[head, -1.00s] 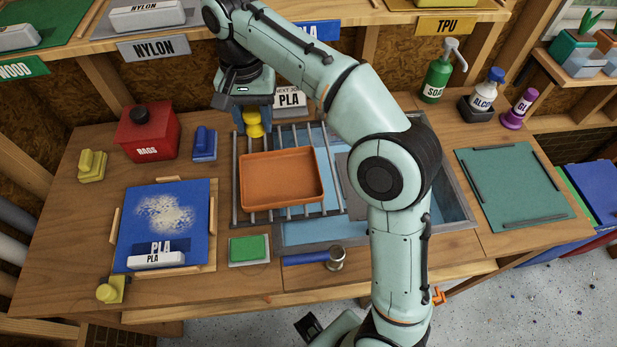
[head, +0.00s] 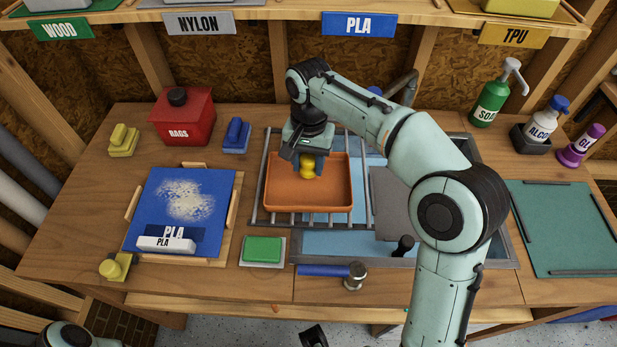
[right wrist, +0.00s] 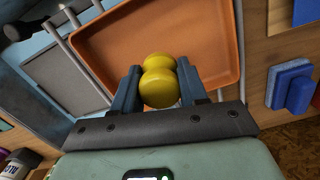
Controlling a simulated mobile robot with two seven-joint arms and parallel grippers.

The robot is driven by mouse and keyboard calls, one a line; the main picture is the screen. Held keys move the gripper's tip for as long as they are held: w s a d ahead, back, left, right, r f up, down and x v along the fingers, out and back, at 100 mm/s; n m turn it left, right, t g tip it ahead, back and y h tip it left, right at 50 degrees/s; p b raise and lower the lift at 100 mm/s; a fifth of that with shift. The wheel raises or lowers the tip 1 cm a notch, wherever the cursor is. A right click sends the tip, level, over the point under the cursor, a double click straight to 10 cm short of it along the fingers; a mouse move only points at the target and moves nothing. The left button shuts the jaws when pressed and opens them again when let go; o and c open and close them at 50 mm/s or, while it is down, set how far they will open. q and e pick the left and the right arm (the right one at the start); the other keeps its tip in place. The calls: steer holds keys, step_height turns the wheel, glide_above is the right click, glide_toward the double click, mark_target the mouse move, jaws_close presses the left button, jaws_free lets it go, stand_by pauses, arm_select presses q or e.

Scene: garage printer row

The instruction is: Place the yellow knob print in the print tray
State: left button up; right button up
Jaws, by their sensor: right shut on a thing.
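The yellow knob print (head: 308,169) is between the fingers of my right gripper (head: 308,163), which is shut on it. In the right wrist view the knob (right wrist: 158,82) shows its rounded, waisted shape between the two blue-grey fingers (right wrist: 158,88). The orange print tray (head: 310,205) lies below, on the metal bars over the sink, and also shows in the right wrist view (right wrist: 120,40). The knob is over the back part of the tray. I cannot tell whether it touches the tray floor.
A green sponge (head: 262,250) lies in front, beside a blue-handled tool (head: 330,270). A blue print plate (head: 180,212) is at left. The tray's front part is empty.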

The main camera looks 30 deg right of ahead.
mark_target(309, 183)
steer(key=shift+f+b, duration=0.45)
steer(key=shift+f, duration=1.95)
steer(key=shift+f, duration=0.1)
steer(key=o, duration=1)
steer(key=r+p, duration=0.1)
steer(key=r, duration=0.3)
steer(key=r+p, duration=0.1)
steer(key=r, duration=0.3)
steer(key=r+p, duration=0.1)
steer(key=r, duration=0.3)
steer(key=shift+w+d+r, duration=0.15)
steer(key=shift+w+d, duration=0.05)
steer(key=shift+w, duration=0.05)
